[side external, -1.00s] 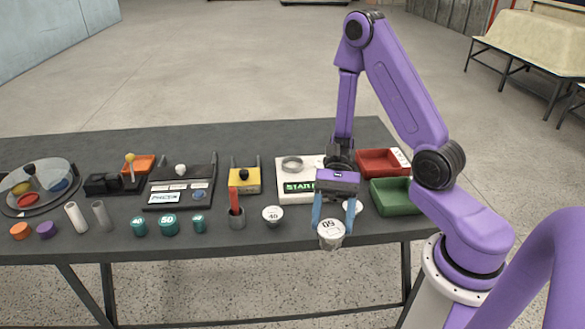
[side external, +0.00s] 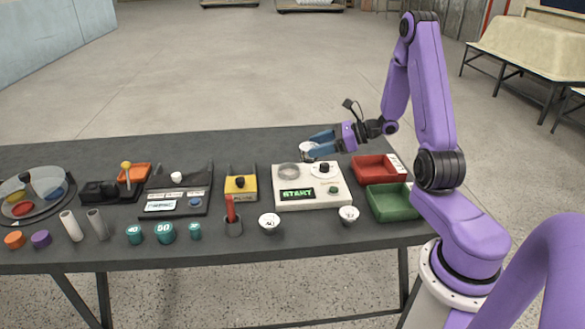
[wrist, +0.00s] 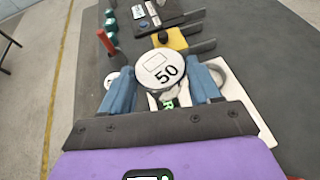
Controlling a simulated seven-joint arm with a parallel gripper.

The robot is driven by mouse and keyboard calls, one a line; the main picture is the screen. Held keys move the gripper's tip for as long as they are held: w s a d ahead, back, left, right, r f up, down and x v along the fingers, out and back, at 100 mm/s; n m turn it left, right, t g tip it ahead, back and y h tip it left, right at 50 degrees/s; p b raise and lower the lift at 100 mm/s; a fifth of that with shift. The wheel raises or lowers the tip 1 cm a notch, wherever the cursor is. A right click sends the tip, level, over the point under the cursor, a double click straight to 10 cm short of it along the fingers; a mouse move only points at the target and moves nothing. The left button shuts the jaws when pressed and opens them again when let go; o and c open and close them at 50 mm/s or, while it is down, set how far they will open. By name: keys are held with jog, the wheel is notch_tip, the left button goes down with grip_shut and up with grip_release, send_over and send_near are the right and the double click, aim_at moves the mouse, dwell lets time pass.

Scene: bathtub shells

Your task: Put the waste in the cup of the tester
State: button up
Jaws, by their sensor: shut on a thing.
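My gripper (side external: 316,146) is shut on a round white-topped container marked 50 (wrist: 160,68), which also shows pale between the blue fingers in the side view (side external: 307,149). The gripper reaches in sideways and holds the container above the back of the white tester (side external: 314,202). The tester has a ring-shaped cup (side external: 288,171) at its back left, a dark knob and a green START display (side external: 297,194). In the wrist view the ring (wrist: 221,72) shows partly behind the right finger. I cannot see what is inside the container.
Two more white-topped containers (side external: 269,222) (side external: 348,214) stand in front of the tester. A red tray (side external: 357,169) and a green tray (side external: 373,204) lie to its right. A yellow device (side external: 241,185) and a red-handled tool in a holder (side external: 231,211) stand left. The table behind is clear.

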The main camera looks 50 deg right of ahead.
jog(key=w+d+f, duration=0.1)
jog(key=w+f, duration=0.2)
jog(key=w+d+f, duration=0.1)
jog(key=w+f, duration=0.1)
jog(key=w, duration=0.2)
jog(key=w+d+f, duration=0.2)
jog(key=w+f, duration=0.1)
jog(key=w, duration=0.1)
jog(key=shift+f, duration=0.35)
jog(key=shift+w+f, duration=0.2)
jog(key=shift+f, duration=1.55)
jog(key=shift+f, duration=0.15)
jog(key=o, duration=1.2)
